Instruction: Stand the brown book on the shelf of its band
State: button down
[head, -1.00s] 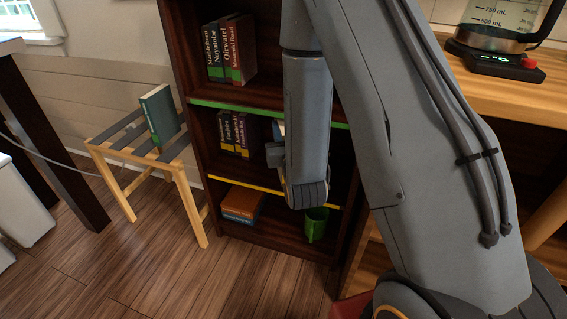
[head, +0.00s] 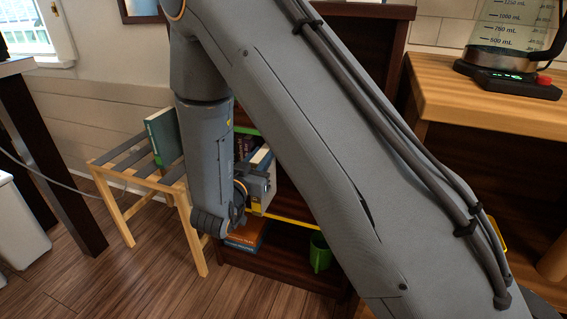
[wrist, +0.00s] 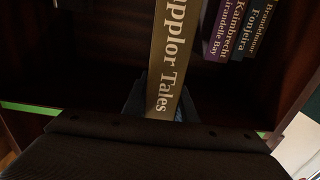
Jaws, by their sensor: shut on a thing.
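The brown book (wrist: 169,62), its spine lettered in pale print ending in "Tales", is held between the fingers of my shut gripper (wrist: 163,108). In the head view the held book (head: 262,163) shows pale page edges and a yellow patch low down; my arm hides part of it. It is roughly upright at the middle opening of the dark bookcase, between the green band (head: 247,131) above and the yellow band (head: 292,221) below. How far inside it is, I cannot tell. Several dark and purple books (wrist: 236,30) stand beside it with a gap between.
A green mug (head: 319,252) and flat orange-brown books (head: 246,238) are on the bottom shelf. A wooden counter (head: 485,100) with a kettle is right. My arm hides much of the bookcase.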

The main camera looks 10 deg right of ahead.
jog(key=f+b+x, duration=0.3)
jog(key=b+x, duration=0.1)
jog(key=x, duration=1)
jog(key=shift+w+d+f+b, duration=0.15)
jog(key=shift+w+f+b, duration=0.05)
jog(key=shift+w+b, duration=0.15)
jog(key=c, duration=1.4)
grip_release()
jog(key=shift+f, duration=0.15)
jog(key=shift+c, duration=0.2)
jog(key=p+v, duration=0.3)
jog(key=v, duration=0.9)
